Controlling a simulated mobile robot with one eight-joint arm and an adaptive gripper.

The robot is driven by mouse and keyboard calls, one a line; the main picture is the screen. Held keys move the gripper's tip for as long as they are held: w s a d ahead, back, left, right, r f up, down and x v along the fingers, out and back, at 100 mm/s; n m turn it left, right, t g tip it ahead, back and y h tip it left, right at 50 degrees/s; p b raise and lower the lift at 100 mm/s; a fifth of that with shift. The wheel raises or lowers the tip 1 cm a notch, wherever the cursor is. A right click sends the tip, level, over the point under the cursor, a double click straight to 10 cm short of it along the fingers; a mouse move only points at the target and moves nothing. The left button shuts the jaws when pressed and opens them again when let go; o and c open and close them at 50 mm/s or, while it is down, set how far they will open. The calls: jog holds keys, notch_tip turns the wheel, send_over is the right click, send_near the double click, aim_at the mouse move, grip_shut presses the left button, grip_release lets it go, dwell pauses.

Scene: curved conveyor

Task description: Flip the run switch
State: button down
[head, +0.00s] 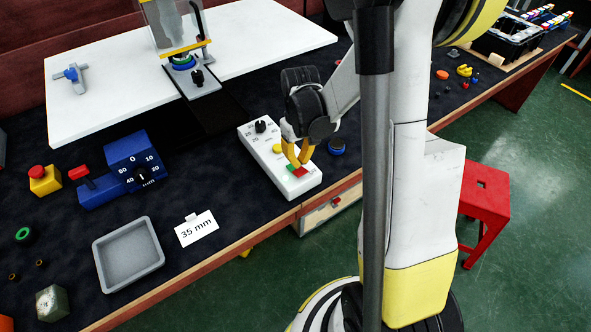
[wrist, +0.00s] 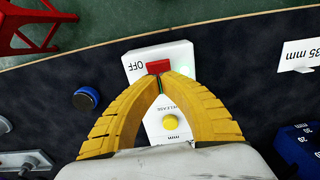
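The white control box (head: 282,160) lies on the dark bench mat, with the run switch (head: 300,171) near its front end. The switch shows a red part and a green part. In the wrist view the red part (wrist: 158,67) sits beside the printed word OFF, and a sliver of green shows between the fingers. My gripper (head: 294,163) has yellow fingers whose tips come together right at the switch. In the wrist view the fingertips (wrist: 162,77) meet over the green side and hide most of it. Contact with the switch cannot be told.
A yellow button (head: 277,148) and a black knob (head: 260,126) are on the same box. A 35 mm card (head: 196,228), grey tray (head: 128,254) and blue gauge block (head: 134,160) lie to the left.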

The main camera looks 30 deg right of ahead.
aim_at(299, 170)
jog(key=shift+f+b, duration=1.45)
jog(key=shift+f, duration=0.3)
dwell(0.6)
jog(key=shift+r, duration=0.1)
jog(key=shift+r+p, duration=2.6)
jog(key=shift+r, duration=0.9)
jog(key=s+a+r+t, duration=0.3)
jog(key=s+a+r, duration=0.2)
jog(key=r, duration=0.3)
jog(key=s+a+r+t, duration=0.4)
jog(key=s+a+r, duration=0.1)
jog(key=a+r, duration=0.3)
jog(key=shift+s+a+r, duration=0.25)
jog(key=shift+s+r, duration=0.15)
